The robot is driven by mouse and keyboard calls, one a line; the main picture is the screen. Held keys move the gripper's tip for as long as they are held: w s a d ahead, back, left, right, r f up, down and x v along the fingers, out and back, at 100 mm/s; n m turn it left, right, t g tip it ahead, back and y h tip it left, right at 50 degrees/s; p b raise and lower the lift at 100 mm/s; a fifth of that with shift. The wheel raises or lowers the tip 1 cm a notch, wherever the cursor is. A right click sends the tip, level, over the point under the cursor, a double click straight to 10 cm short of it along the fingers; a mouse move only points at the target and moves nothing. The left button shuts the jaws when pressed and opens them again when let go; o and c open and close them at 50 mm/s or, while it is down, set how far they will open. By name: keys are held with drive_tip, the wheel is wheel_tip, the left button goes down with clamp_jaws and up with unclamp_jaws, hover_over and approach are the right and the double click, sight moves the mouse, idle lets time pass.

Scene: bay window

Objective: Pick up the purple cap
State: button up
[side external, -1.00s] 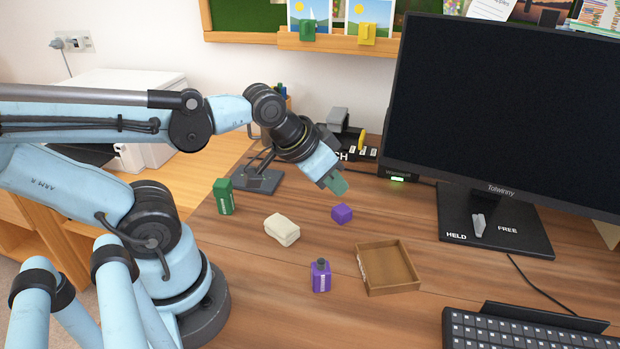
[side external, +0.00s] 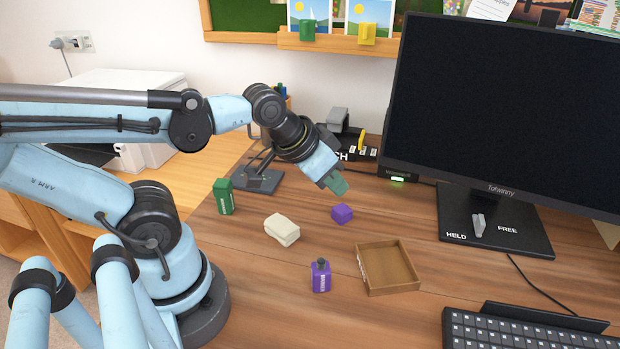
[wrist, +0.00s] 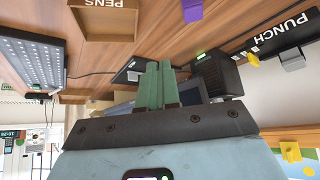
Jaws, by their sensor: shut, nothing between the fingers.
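The purple cap (side external: 342,213), a small block-like piece, lies on the wooden desk in the side view. It also shows at the top edge of the wrist view (wrist: 191,9), partly cut off. My gripper (side external: 338,184) has green fingers and hangs above the desk, a little above and behind the cap in the side view, apart from it. In the wrist view my gripper's fingers (wrist: 159,66) are together with nothing between them. A purple marker bottle (side external: 320,277) with a dark top stands upright nearer the front.
An open wooden tray (side external: 391,287) lies right of the bottle. A monitor (side external: 500,110) and keyboard (side external: 520,332) take up the right. Desk around the cap is clear.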

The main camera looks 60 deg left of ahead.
drive_tip(key=o, duration=1.1)
drive_tip(key=n+g, duration=0.1)
drive_tip(key=g, duration=0.6)
hover_over(341, 209)
drive_tip(key=shift+s+d+f, duration=0.1)
drive_tip(key=shift+s+f, duration=0.05)
drive_tip(key=shift+f, duration=1.9)
drive_tip(key=shift+s+d+f, duration=0.1)
drive_tip(key=shift+s+f, duration=0.05)
drive_tip(key=shift+f, duration=1.9)
drive_tip(key=shift+w+a+f, duration=0.15)
drive_tip(key=shift+f, duration=1.15)
drive_tip(key=shift+w+a+f, duration=0.1)
drive_tip(key=shift+f, duration=1.2)
